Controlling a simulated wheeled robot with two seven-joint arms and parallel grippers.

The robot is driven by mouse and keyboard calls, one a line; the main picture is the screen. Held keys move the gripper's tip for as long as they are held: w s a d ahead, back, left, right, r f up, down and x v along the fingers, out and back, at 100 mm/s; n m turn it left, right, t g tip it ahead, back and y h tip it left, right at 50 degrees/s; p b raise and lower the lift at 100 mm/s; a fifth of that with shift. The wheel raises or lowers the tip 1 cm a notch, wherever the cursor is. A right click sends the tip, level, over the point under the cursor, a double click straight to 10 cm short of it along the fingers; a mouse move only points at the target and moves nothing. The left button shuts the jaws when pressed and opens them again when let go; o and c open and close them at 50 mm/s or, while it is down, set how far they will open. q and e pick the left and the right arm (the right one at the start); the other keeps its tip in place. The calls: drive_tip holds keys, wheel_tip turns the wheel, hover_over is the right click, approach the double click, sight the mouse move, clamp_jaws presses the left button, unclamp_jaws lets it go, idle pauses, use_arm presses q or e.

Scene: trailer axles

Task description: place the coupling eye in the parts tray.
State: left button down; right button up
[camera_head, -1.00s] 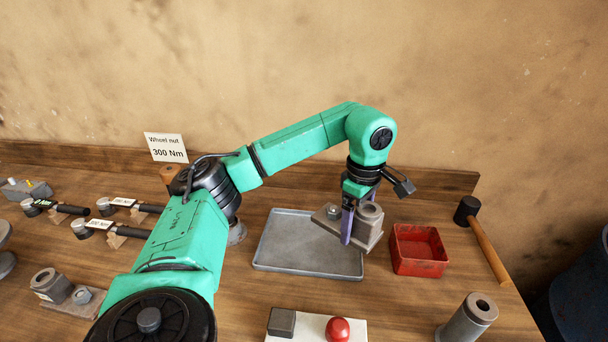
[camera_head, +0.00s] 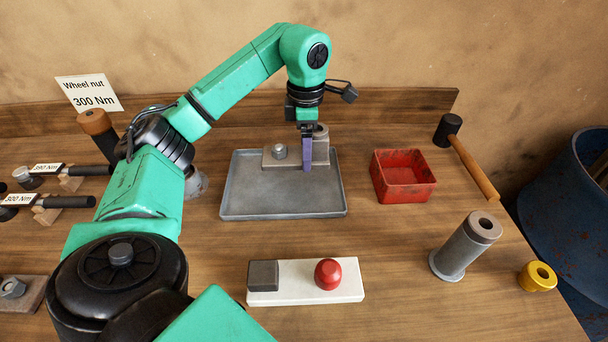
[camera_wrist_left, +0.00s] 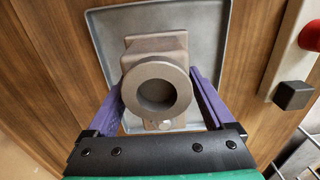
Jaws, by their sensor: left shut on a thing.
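The coupling eye (camera_head: 320,150) is a grey metal plate with a thick hollow round boss and a bolt head. My left gripper (camera_head: 308,165), with purple fingers, is shut on it from above. The left wrist view shows the fingers on both sides of the coupling eye (camera_wrist_left: 157,48), with its round bore facing the camera. The parts tray (camera_head: 285,203) is a shallow grey tray on the bench. The coupling eye is over the back right part of it, roughly level. I cannot tell whether it touches the tray floor. My right gripper is not in view.
A red bin (camera_head: 403,190) stands right of the tray, with a mallet (camera_head: 470,165) beyond it. A white block with a red button (camera_head: 328,274) lies in front. A grey cylinder (camera_head: 455,260) and a yellow ring (camera_head: 537,277) are front right. Torque wrenches (camera_head: 75,170) lie left.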

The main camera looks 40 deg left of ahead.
sight(305, 181)
use_arm(q)
wheel_tip(305, 181, down, 6)
drive_tip(key=shift+s+f+p, duration=0.1)
drive_tip(key=shift+p, duration=0.2)
drive_tip(key=shift+f, duration=0.3)
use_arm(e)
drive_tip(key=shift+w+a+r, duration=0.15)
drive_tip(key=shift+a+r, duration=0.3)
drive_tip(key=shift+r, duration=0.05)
use_arm(q)
drive_tip(key=shift+f, duration=0.1)
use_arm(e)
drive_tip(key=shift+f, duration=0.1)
use_arm(q)
unclamp_jaws()
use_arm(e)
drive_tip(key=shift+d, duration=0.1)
